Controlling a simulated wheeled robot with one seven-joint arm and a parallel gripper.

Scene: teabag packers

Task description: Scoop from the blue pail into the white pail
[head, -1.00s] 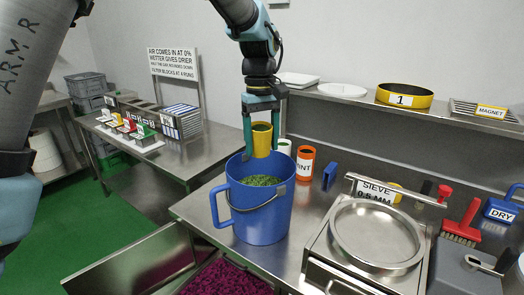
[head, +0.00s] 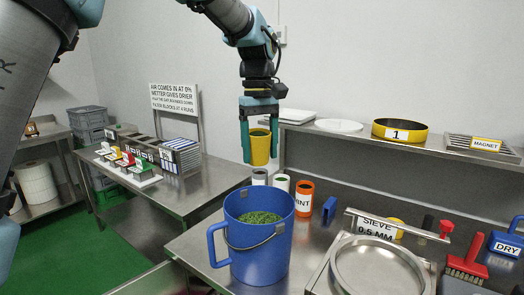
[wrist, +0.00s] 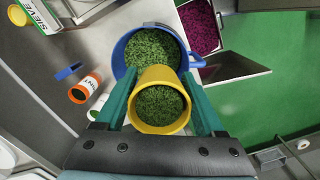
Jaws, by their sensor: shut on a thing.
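My gripper (head: 260,158) is shut on a yellow cup-shaped scoop (head: 260,147) and holds it upright above the blue pail. In the wrist view the scoop (wrist: 160,129) has green leaf bits inside, between my two fingers. The blue pail (head: 262,262) stands on the steel table, with its side handle to the left and green leaf (head: 260,217) inside. The pail (wrist: 122,50) also shows behind the scoop in the wrist view. I cannot pick out a white pail for certain; a white round container (head: 37,184) stands on a low shelf at the far left.
White, green-topped and orange (head: 304,197) canisters stand close behind the pail. A sieve unit (head: 378,268) is at its right, with a red brush (head: 467,262) beyond. A back shelf (head: 330,130) holds a yellow ring sieve (head: 400,132). A side table (head: 190,200) stands left.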

